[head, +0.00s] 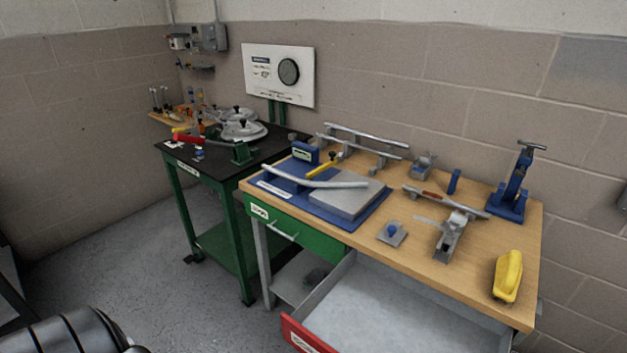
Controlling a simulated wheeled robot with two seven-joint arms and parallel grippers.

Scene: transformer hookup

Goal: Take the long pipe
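Several long, pale metal pipes are on the wooden workbench (440,235). One straight pipe (367,136) lies along the back on grey supports, close to the wall. A second thin pipe (350,144) runs just in front of it. A third, slightly bent pipe (310,181) lies across the blue mat (325,215), its right part over a grey block (347,197). I cannot tell which of them is the long pipe. Neither of my grippers is in view.
An open drawer (375,310) with a red front sticks out below the bench. A blue press (513,185), a grey vise (452,235) and a yellow tool (508,276) stand on the right. A black-topped green table (215,163) stands left.

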